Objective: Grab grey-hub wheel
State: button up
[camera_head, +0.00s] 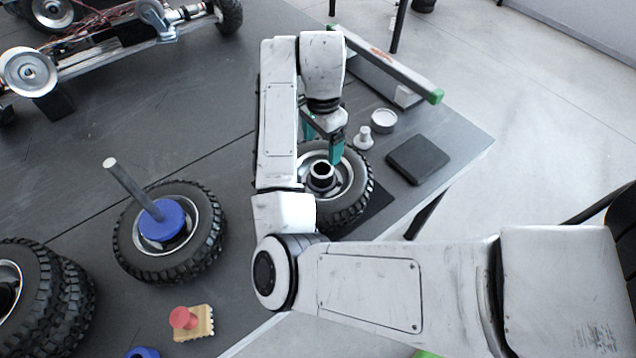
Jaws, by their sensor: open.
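A wheel with a grey hub (351,184) and a black knobby tyre lies flat on the dark table near its right edge. A dark cylindrical hub piece (321,175) with a light ring stands up at its middle. My gripper (325,150), with teal fingers, is open and points down over the far side of this wheel, close to the hub piece. I cannot tell whether the fingers touch the wheel. My arm hides the wheel's left part. Another wheel (132,250) with a blue hub disc and an upright grey rod lies to the left.
Stacked wheels (72,300) lie at the lower left. A black box (418,159), a white round cap (383,121) and a small white part (363,139) lie right of my gripper. A long bar (395,68) is behind. A chassis (110,45) is at upper left.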

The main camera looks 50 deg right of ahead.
aim_at(322, 167)
jog(key=shift+s+a+f+p, duration=0.1)
jog(key=shift+f+p, duration=0.2)
jog(key=shift+f, duration=1.9)
jog(key=shift+s+a+f+p, duration=0.1)
jog(key=shift+f+p, duration=0.15)
jog(key=shift+f, duration=1.9)
grip_shut()
